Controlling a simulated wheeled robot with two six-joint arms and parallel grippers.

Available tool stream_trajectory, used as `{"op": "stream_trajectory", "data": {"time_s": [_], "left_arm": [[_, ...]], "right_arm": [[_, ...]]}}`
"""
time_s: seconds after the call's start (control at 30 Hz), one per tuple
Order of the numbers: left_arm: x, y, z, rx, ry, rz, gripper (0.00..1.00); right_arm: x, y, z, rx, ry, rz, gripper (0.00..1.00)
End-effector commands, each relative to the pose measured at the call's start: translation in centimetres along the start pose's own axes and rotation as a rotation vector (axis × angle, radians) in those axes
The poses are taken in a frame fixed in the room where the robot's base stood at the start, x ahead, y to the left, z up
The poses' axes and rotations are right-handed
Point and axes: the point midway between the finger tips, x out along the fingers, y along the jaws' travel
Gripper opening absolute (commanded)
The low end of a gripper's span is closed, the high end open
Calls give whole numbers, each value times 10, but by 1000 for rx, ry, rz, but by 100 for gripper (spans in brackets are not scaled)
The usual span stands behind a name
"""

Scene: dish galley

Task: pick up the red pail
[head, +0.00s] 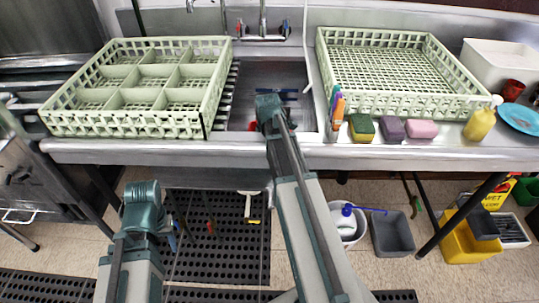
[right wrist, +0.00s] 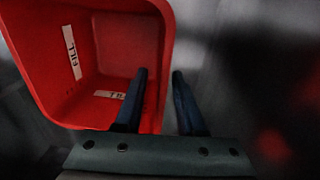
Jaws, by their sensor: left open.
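The red pail (right wrist: 110,45) fills the left of the right wrist view, open side toward the camera, with white labels inside; one reads FILL. In the head view only a red sliver of it (head: 252,126) shows in the sink, beside my right arm, which hides the rest. My right gripper (right wrist: 158,76) is open at the pail's rim. One finger overlaps the inside and the other is outside, with the right wall between them; contact is not clear. My left gripper (head: 180,228) is open and empty, low over the floor mat.
Pale green dish racks stand left (head: 135,125) and right (head: 440,108) of the sink (head: 240,85). Sponges (head: 362,127), a yellow bottle (head: 480,124) and a blue plate (head: 520,118) line the right counter. A grey bin (head: 393,235) and yellow bucket (head: 470,240) stand on the floor.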

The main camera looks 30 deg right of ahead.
Motion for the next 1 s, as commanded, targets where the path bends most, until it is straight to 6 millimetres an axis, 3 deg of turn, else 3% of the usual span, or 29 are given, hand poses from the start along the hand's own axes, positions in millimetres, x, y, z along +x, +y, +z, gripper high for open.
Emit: {"op": "stream_trajectory", "data": {"time_s": [0.17,0.4,1.0], "left_arm": [[-1,0,0,0,0,0,50],[-1,0,0,0,0,0,50],[-5,0,0,0,0,0,50]], "right_arm": [[-1,0,0,0,0,0,39],[-1,0,0,0,0,0,0],[-5,0,0,0,0,0,0]]}}
